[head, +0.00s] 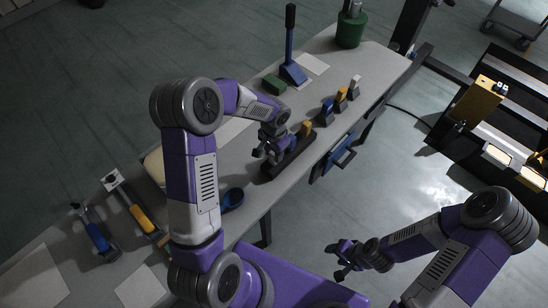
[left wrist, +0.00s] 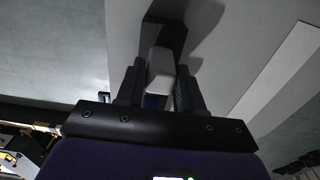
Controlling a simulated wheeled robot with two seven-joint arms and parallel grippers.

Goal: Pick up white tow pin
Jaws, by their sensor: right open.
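A white pin (head: 355,81) stands on a dark base at the far end of a row on the bench. An orange pin (head: 341,94) and a blue pin (head: 327,109) stand nearer in that row. My left gripper (head: 266,154) is over the near end of a long dark rack (head: 287,165). In the left wrist view a whitish block-shaped piece (left wrist: 160,64) lies between my left gripper's fingers (left wrist: 160,90), with some blue below it. Whether the fingers press on it is unclear. My right gripper (head: 340,260) is open and empty, off the bench.
An orange piece (head: 306,128) stands at the rack's far end. A blue lever (head: 291,60), green block (head: 274,84) and green canister (head: 351,28) stand farther along the bench (head: 245,180). A blue cup-like thing (head: 232,198) and yellow-handled tool (head: 142,219) lie nearer.

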